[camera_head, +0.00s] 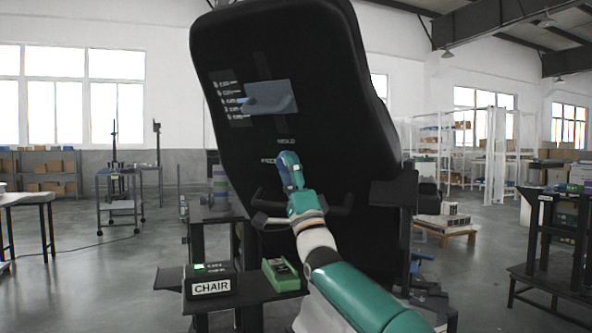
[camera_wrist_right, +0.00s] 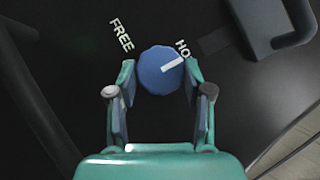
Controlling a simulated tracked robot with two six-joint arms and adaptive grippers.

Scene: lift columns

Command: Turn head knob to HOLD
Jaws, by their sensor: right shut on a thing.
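The round blue head knob (camera_wrist_right: 158,72) sits on the black chair back in the right wrist view. Its white pointer line slants to the upper right, toward the HOLD label (camera_wrist_right: 182,48), whose end is hidden by a finger. The FREE label (camera_wrist_right: 121,35) is at the upper left of the knob. My right gripper (camera_wrist_right: 160,78) is shut on the knob, one finger on each side. In the head view my right gripper (camera_head: 289,170) is at the chair back (camera_head: 330,110), below the HOLD label, and largely hides the knob. My left gripper is not in view.
A blue-grey plate (camera_head: 270,97) and a small labelled scale (camera_head: 228,100) are higher on the chair back. A box marked CHAIR (camera_head: 210,286) with a lit green light and a green box (camera_head: 281,275) stand below. A dark handle (camera_wrist_right: 275,25) is right of the knob.

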